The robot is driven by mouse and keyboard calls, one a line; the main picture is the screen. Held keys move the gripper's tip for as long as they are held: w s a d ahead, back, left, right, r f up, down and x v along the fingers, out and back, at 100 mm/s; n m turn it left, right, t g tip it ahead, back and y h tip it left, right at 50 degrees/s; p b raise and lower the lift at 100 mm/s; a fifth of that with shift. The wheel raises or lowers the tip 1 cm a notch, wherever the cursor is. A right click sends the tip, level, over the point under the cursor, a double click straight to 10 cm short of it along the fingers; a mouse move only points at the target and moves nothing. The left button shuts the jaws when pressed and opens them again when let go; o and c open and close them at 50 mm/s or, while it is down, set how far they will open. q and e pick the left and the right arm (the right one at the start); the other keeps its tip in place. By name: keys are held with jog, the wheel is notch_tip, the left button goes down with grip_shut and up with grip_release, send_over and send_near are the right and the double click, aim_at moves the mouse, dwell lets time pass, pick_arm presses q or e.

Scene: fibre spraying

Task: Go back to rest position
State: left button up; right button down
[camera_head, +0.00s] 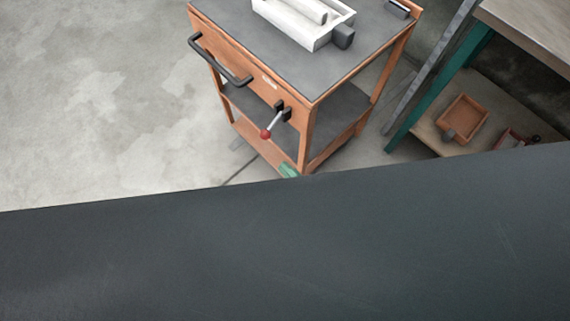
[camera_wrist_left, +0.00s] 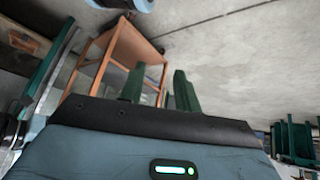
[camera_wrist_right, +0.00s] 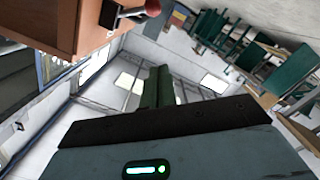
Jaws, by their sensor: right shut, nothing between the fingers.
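My right gripper (camera_head: 289,170) shows in the head view only as a small green tip. It is below the lever and close to the foot of the orange cart in the picture. In the right wrist view its green fingers (camera_wrist_right: 158,88) are together and empty. My left gripper is not seen in the head view. In the left wrist view its green fingers (camera_wrist_left: 158,88) stand apart with nothing between them. A large dark shape covers the lower half of the head view and hides most of my right gripper.
The orange cart (camera_head: 240,68) has a black handle (camera_head: 218,62), a lever with a red knob (camera_head: 266,134) and a white tray (camera_head: 313,38) on top. A green-legged table (camera_head: 530,25) stands at right, with an orange bin (camera_head: 463,117) below. Concrete floor (camera_head: 90,100) is clear at left.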

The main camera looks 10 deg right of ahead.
pick_arm(q)
jog(key=shift+s, duration=0.1)
dwell(0.4)
